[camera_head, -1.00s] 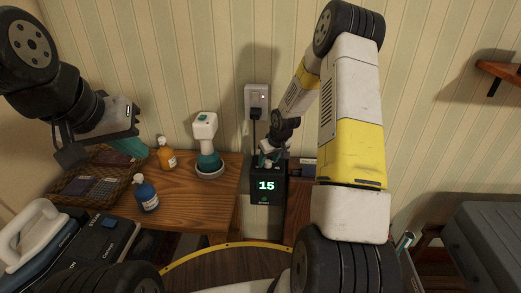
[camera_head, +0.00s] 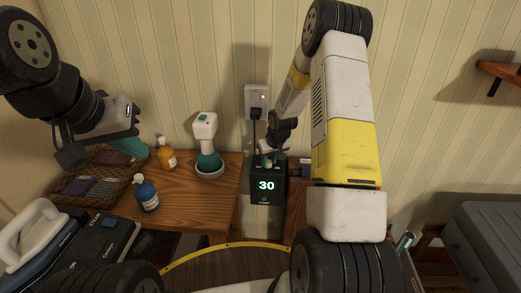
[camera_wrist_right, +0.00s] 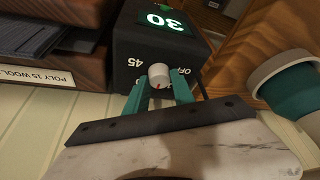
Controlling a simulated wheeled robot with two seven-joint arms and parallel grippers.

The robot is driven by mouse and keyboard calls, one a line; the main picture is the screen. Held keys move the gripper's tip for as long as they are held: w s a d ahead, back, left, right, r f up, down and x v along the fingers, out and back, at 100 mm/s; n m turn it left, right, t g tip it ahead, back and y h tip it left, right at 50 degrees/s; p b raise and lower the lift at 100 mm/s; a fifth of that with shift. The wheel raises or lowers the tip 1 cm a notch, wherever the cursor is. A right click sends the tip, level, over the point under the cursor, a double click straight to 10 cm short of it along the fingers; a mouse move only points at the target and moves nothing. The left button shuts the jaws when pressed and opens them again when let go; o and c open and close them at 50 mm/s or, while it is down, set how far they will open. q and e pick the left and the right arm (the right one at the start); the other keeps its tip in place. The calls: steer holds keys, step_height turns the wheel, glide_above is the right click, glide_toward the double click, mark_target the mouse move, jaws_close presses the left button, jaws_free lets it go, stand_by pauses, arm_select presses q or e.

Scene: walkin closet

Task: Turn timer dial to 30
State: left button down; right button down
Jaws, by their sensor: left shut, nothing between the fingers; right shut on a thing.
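The timer (camera_head: 265,188) is a black box below the wall outlet, and its display reads 30. In the head view my right gripper (camera_head: 270,158) is at the timer's top and partly hidden. My left gripper (camera_head: 75,150) is shut and empty above the wicker basket at the left.
A wooden table (camera_head: 190,205) holds a white and teal device (camera_head: 206,145), an orange bottle (camera_head: 166,154), a blue bottle (camera_head: 147,194) and the basket (camera_head: 80,205). A steam iron (camera_head: 35,240) is at lower left. A plug (camera_head: 255,113) sits in the outlet above the timer.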

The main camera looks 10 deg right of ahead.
steer(key=m+h, duration=0.1)
steer(key=m, duration=0.2)
steer(key=shift+a, duration=0.2)
steer(key=shift+m+h, duration=0.8)
steer(key=shift+m, duration=0.9)
steer(key=c, duration=1.1)
jaws_free()
steer(key=v, duration=0.7)
steer(key=shift+r, duration=0.4)
steer(key=shift+s, duration=0.1)
